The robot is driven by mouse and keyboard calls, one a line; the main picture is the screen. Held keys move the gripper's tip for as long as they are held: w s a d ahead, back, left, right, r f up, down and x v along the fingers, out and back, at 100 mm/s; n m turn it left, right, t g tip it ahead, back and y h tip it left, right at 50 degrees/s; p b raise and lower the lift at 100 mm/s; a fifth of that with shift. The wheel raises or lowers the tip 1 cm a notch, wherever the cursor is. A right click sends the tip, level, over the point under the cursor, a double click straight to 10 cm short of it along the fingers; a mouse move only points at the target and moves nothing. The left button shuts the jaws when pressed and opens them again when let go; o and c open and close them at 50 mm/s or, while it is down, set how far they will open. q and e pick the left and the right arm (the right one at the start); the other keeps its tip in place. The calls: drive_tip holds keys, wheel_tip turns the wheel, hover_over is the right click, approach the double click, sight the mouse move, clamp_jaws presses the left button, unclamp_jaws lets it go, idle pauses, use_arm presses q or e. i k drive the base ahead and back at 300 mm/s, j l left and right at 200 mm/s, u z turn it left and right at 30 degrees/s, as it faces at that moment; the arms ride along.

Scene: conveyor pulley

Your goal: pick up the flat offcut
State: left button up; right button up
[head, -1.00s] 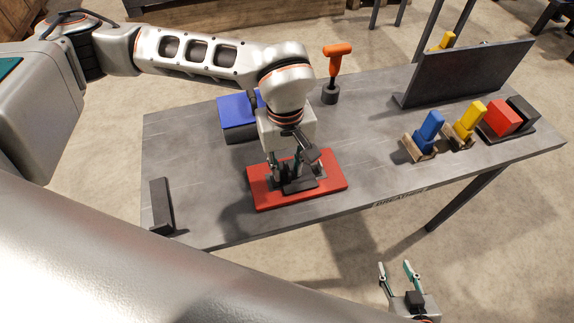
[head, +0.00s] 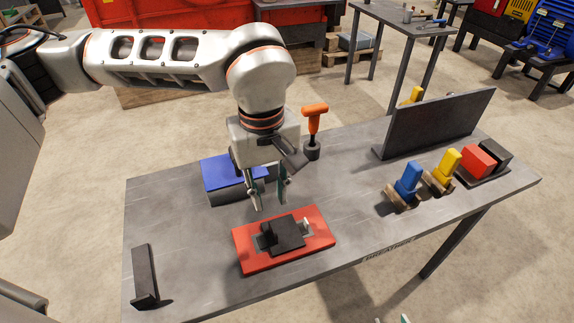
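A red plate (head: 320,240) lies on the grey table. On it sit a dark flat square piece (head: 288,232), a small dark upright block (head: 268,234) and some grey metal partly covered by the square. I cannot tell for sure which piece is the flat offcut; the dark square is a flat one. My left gripper (head: 271,197) points down above the far side of the red plate, fingers apart and nothing between them. Only the fingertips of my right gripper (head: 392,320) show at the bottom edge, spread apart.
A blue-topped box (head: 225,180) stands behind the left gripper, with an orange-handled tool (head: 314,128) upright beside it. A dark panel (head: 437,122) and blue, yellow and red blocks occupy the right. The table's middle right is clear.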

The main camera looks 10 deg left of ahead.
sight(146, 296)
drive_tip(key=k, duration=1)
